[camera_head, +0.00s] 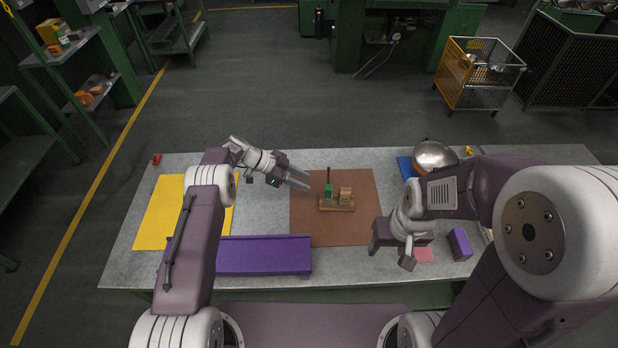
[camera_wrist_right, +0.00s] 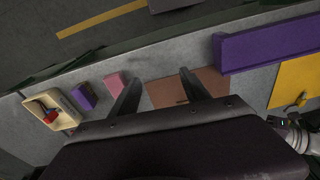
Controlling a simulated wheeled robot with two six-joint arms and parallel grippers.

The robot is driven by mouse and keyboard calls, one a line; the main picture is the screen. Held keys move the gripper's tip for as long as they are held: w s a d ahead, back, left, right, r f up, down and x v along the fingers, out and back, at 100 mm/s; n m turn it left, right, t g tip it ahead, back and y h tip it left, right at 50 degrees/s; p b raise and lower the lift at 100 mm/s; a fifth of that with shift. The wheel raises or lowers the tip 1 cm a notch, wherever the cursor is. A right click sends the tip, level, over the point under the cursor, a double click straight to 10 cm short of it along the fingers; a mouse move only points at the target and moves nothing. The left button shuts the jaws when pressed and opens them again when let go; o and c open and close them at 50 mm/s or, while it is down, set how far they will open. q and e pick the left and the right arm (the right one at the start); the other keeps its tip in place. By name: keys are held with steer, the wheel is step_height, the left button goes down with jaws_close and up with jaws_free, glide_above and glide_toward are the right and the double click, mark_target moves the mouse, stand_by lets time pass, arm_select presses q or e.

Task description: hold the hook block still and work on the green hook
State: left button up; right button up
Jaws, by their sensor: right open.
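The hook block is a small wooden base (camera_head: 337,208) on the brown mat (camera_head: 305,222). A green piece (camera_head: 328,190), apparently the green hook, stands on it with a thin dark upright part above. A tan block (camera_head: 345,196) stands beside it. My left gripper (camera_head: 302,178) is open and empty, just left of the hook block, its fingers pointing toward it without visible contact. My right gripper (camera_head: 391,259) is open and empty, near the table's front, right of the brown mat. In the right wrist view its open fingers (camera_wrist_right: 158,84) have nothing between them; the hook block is not clearly visible there.
A purple bench-like piece (camera_head: 263,255) lies along the front left, near a yellow mat (camera_head: 160,215). A pink block (camera_head: 424,255) and a purple block (camera_head: 460,243) lie front right. A metal bowl (camera_head: 434,157) sits back right. A tray (camera_wrist_right: 65,122) holds something red.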

steer(key=w+r+n, duration=0.6)
steer(key=w+n, duration=0.4)
steer(key=w, duration=0.2)
steer(key=n+g, duration=0.1)
steer(key=n, duration=0.7)
glide_above(349, 196)
steer(key=w, duration=0.2)
steer(key=f, duration=1.8)
steer(key=shift+d+f, duration=0.15)
steer(key=shift+d, duration=0.1)
steer(key=shift+s+f, duration=0.2)
steer(key=shift+s, duration=0.05)
steer(key=shift+f, duration=0.35)
step_height(349, 196, down, 8)
steer(key=shift+f, duration=0.1)
